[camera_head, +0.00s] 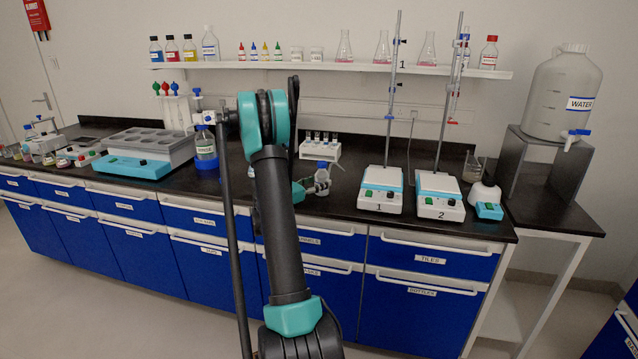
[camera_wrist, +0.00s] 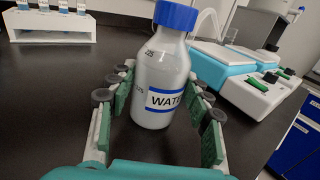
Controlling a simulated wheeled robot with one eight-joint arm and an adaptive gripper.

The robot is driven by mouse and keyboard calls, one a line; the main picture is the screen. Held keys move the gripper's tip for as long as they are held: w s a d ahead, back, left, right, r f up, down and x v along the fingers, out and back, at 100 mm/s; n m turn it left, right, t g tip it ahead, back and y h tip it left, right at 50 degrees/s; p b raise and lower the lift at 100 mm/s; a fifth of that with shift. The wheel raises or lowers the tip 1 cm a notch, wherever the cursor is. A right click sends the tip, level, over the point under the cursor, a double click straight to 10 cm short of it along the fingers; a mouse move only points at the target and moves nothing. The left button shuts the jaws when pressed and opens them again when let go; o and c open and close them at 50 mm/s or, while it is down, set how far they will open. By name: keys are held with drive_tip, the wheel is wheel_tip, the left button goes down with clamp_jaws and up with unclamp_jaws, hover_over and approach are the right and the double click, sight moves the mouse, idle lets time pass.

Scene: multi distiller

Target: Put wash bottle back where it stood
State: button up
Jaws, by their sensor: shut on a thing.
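The wash bottle (camera_wrist: 165,75) is a grey-white bottle with a blue cap and a label whose visible letters read "WAT". A thin bent tube shows beside its cap. It stands upright between the fingers of my gripper (camera_wrist: 158,95), which is shut on it. In the head view the bottle (camera_head: 322,177) is partly hidden by my gripper (camera_head: 312,187), over the middle of the black bench. I cannot tell whether its base touches the bench top.
A white tube rack (camera_head: 320,150) stands behind the bottle. Hotplate stirrer 1 (camera_head: 381,188) and stirrer 2 (camera_head: 438,195), with tall rods, are to the right. A blue-capped bottle (camera_head: 205,150) stands to the left. The shelf (camera_head: 330,66) holds flasks above. Bare bench (camera_wrist: 60,90) lies left of the gripper.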

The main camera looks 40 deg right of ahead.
drive_tip(key=o, duration=0.9)
drive_tip(key=shift+f, duration=0.1)
drive_tip(key=shift+c, duration=0.2)
